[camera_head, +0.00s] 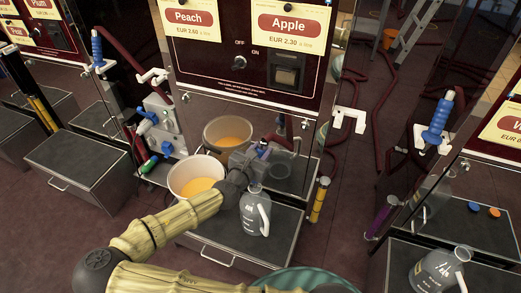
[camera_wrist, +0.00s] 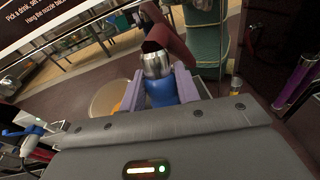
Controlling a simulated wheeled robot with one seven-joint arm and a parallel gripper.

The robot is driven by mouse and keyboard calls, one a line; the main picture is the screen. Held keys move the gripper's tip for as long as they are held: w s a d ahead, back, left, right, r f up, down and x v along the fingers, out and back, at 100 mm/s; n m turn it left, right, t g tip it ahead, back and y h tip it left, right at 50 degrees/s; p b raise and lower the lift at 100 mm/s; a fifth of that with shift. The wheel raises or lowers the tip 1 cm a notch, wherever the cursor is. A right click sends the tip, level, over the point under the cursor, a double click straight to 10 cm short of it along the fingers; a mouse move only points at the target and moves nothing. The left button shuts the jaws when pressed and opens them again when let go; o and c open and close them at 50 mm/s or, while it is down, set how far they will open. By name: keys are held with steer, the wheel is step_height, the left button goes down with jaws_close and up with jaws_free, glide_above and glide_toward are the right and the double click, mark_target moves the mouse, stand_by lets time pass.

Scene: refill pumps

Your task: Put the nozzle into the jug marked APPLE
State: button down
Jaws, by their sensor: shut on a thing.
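My gripper (camera_head: 262,152) is shut on a blue nozzle (camera_wrist: 160,93), with its silver collar and dark red hose (camera_wrist: 172,38) showing in the wrist view. In the head view my gripper is in front of the middle pump, just above a grey jug (camera_head: 254,213) with a white handle. That jug stands upright on a dark shelf (camera_head: 218,240); its marking is too small to read. A second grey jug (camera_head: 437,272) stands on the right shelf, its marking also unclear. My gripper hides the nozzle's tip, so I cannot tell whether it touches the near jug's mouth.
A white bucket (camera_head: 178,180) of orange liquid stands left of the near jug. The Apple sign (camera_head: 290,24) and Peach sign (camera_head: 190,18) are on the pump panel above. A blue nozzle (camera_head: 437,120) hangs at the right pump. Red hoses lie on the floor behind.

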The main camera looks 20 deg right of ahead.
steer(key=shift+f+b, duration=0.85)
steer(key=shift+f, duration=0.95)
steer(key=c, duration=0.9)
jaws_free()
steer(key=shift+c, duration=0.2)
steer(key=p+v, duration=0.3)
steer(key=v, duration=1.4)
steer(key=shift+s+a, duration=0.15)
steer(key=shift+a, duration=0.05)
steer(key=shift+f, duration=0.1)
